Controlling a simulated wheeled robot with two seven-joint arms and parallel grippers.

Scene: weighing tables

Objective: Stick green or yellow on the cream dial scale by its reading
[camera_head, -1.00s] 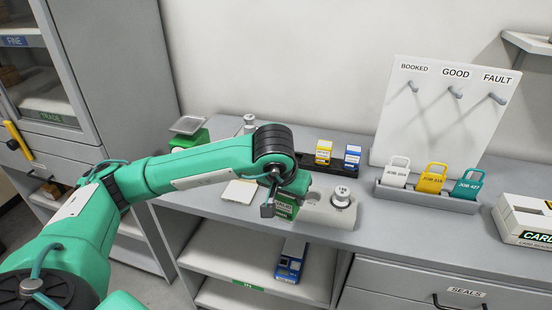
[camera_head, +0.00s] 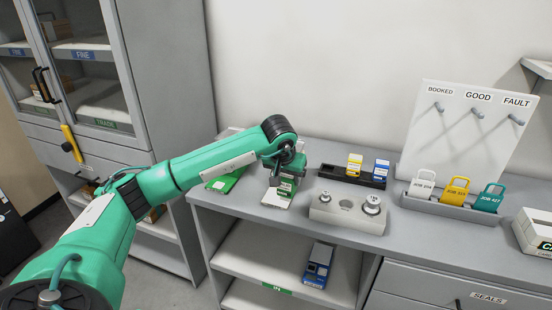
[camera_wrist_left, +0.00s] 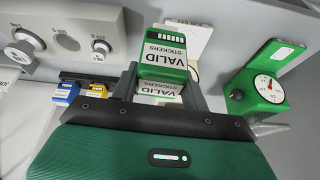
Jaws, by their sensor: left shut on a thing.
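My left gripper (camera_head: 284,172) is shut on a green and white box marked VALID STICKERS (camera_wrist_left: 162,55). The dial scale (camera_wrist_left: 243,92) has a green body, not cream, and a white round dial. It is at the right of the wrist view, apart from the box; its needle is too small to read. In the head view the scale (camera_head: 226,181) is partly behind my arm. A yellow box (camera_head: 355,164) stands in a black tray. My right gripper is not in view.
A blue box (camera_head: 381,170) shares the black tray (camera_head: 336,175). A pale block (camera_head: 345,219) with metal weights stands in front. Right of it are a tag rack (camera_head: 440,207) and a hook board (camera_head: 465,140). A blue box (camera_head: 318,265) lies on the shelf below.

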